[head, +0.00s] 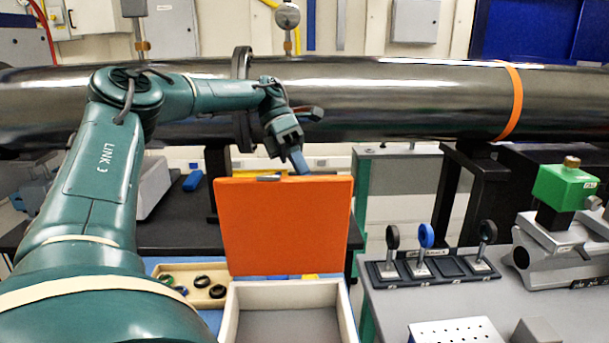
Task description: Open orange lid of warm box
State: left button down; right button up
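The orange lid (284,228) stands upright at the back of the warm box (231,312), a pale box whose open inside shows a grey floor. A small grey handle (268,178) sits on the lid's top edge. My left gripper (307,138) is above the lid's top edge, right of the handle. Its fingers are spread apart with nothing between them. The lower fingertip is close to the lid's top edge; I cannot tell whether it touches. My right gripper is out of view.
A wooden tray (208,302) with dark round parts lies left of the box. A holder with disc-topped posts (425,267) and a green-topped device (565,186) stand on the right bench. A large metal pipe (400,98) crosses behind.

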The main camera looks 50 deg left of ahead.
pick_arm(q)
jog(key=shift+s+a+f, duration=0.15)
jog(key=shift+s+f, duration=0.05)
jog(key=shift+f, duration=0.55)
jog(key=c, duration=1.8)
grip_release()
jog(key=shift+o, duration=1.3)
jog(key=shift+w+a, duration=0.1)
jog(key=shift+w, duration=0.2)
jog(key=shift+o, duration=0.4)
jog(key=shift+r, duration=0.1)
jog(key=shift+s+r, duration=0.1)
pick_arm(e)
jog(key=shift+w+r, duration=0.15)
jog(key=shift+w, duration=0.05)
pick_arm(q)
jog(key=p+v, duration=0.1)
jog(key=v, duration=0.6)
jog(key=shift+r, duration=0.25)
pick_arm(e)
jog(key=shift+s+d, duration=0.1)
